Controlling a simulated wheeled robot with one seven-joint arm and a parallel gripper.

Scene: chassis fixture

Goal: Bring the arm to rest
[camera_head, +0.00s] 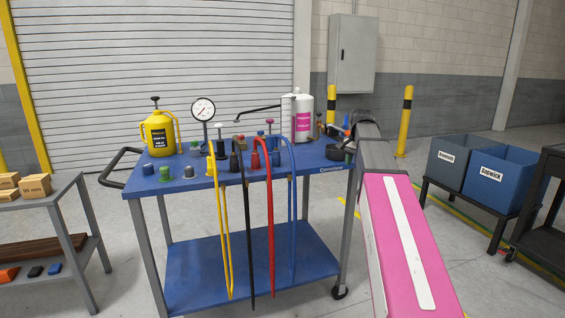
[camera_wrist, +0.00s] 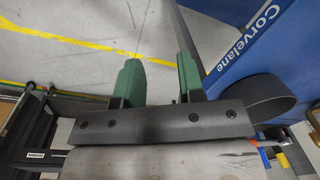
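My arm, pink and grey, reaches forward along the right side of the blue cart (camera_head: 210,262) in the head view. My gripper is hidden behind the arm there. In the wrist view my gripper (camera_wrist: 158,78) shows two green-padded fingers standing well apart with only grey floor between them. It is open and empty. The blue side of the cart (camera_wrist: 240,55) lies close to the right of the fingers. A dark curved band (camera_wrist: 265,100) shows just right of the gripper's base.
The cart top holds a yellow jug (camera_head: 158,136), a gauge (camera_head: 203,110), a white bottle (camera_head: 303,120) and coloured hoses hanging at the front. Blue bins (camera_head: 492,178) stand right, a shelf with boxes (camera_head: 36,186) left. A yellow post (camera_head: 405,120) stands behind. Floor between cart and bins is clear.

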